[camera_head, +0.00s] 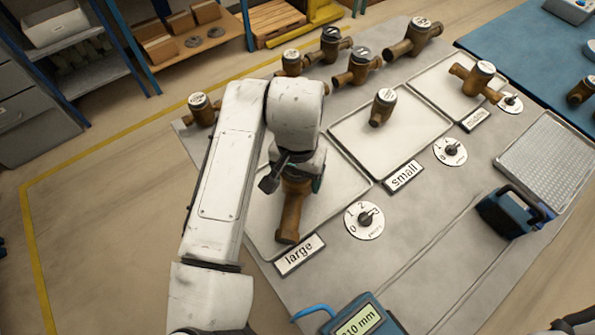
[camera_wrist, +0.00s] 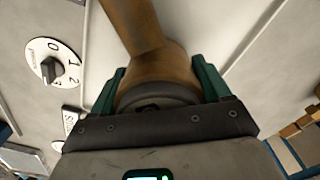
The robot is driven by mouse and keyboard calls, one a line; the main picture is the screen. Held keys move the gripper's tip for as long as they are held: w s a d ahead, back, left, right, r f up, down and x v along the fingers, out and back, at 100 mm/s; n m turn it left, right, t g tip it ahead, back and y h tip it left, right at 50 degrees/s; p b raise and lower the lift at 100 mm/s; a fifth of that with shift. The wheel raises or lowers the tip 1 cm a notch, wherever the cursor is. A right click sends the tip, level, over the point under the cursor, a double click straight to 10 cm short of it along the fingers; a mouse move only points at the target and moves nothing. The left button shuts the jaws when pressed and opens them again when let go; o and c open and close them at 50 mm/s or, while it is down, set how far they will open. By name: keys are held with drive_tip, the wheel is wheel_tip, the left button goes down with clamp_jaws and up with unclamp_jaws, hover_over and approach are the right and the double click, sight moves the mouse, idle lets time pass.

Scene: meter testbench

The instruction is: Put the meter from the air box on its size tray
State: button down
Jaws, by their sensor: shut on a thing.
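My gripper (camera_head: 297,182) is shut on a brown brass meter (camera_head: 291,214) over the tray labelled large (camera_head: 345,178). In the wrist view, the green fingers of my gripper (camera_wrist: 158,84) sit on both sides of the meter's round body (camera_wrist: 160,70), and its pipe runs up and left. The pipe's near end is by the tray's front edge, behind the large label (camera_head: 299,254). I cannot tell whether the meter touches the tray. My arm hides part of the tray. I cannot tell which thing is the air box.
A small meter (camera_head: 383,107) is on the small tray (camera_head: 420,125), and another (camera_head: 474,78) is on the middle tray (camera_head: 432,83). Several meters stand at the back. Dials, a blue-handled device (camera_head: 515,212), a grey grated tray (camera_head: 550,160) and a display reading 310 mm (camera_head: 358,320) are also there.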

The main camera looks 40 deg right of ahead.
unclamp_jaws()
drive_tip(key=shift+f, duration=0.1)
wheel_tip(320, 180, up, 12)
drive_tip(key=shift+r+b, duration=0.15)
drive_tip(key=shift+b, duration=0.25)
idle(0.4)
